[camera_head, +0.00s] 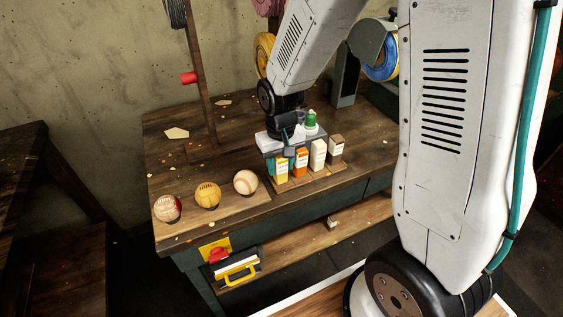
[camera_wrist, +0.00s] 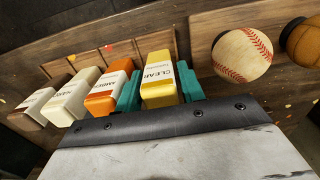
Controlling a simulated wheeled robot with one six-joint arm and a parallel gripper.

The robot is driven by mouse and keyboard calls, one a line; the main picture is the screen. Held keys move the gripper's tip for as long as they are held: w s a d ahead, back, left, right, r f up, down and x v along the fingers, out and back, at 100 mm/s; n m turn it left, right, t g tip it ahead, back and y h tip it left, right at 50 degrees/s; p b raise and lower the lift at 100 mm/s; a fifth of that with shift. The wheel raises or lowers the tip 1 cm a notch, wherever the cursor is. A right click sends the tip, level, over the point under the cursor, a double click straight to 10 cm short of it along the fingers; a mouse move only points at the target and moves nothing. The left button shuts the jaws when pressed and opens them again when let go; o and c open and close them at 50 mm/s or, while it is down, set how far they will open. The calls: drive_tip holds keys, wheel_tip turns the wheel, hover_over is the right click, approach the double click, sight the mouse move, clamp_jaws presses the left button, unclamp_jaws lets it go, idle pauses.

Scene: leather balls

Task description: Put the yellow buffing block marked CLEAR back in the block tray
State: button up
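The yellow block marked CLEAR (camera_wrist: 160,84) is between the two teal fingers of my gripper (camera_wrist: 160,90) in the wrist view. The fingers appear to touch its two sides. In the head view the yellow block (camera_head: 282,171) is at the left end of the wooden block tray (camera_head: 312,183), in line with the other blocks. I cannot tell whether its base rests on the tray. The orange AMBER block (camera_wrist: 108,92) stands beside it, close to one finger. The tray also shows in the wrist view (camera_wrist: 118,50).
A cream block (camera_head: 318,153) and a brown-topped block (camera_head: 337,150) stand farther right in the tray. Three balls, red-and-white (camera_head: 168,208), yellow-brown (camera_head: 207,195) and white (camera_head: 246,182), sit on a board to the left. A green-capped bottle (camera_head: 311,120) is behind my gripper.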

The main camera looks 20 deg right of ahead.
wheel_tip(320, 180, up, 12)
drive_tip(key=shift+r, duration=0.15)
drive_tip(key=s+d+r, duration=0.1)
drive_tip(key=s+r, duration=0.2)
drive_tip(key=s, duration=0.4)
drive_tip(key=s+d+r, duration=0.1)
drive_tip(key=s+r, duration=0.2)
drive_tip(key=s, duration=0.4)
drive_tip(key=s+d+r+t, duration=0.1)
drive_tip(key=s+r, duration=0.2)
drive_tip(key=s, duration=0.4)
drive_tip(key=shift+s+d+r, duration=0.2)
drive_tip(key=shift+s+r, duration=0.2)
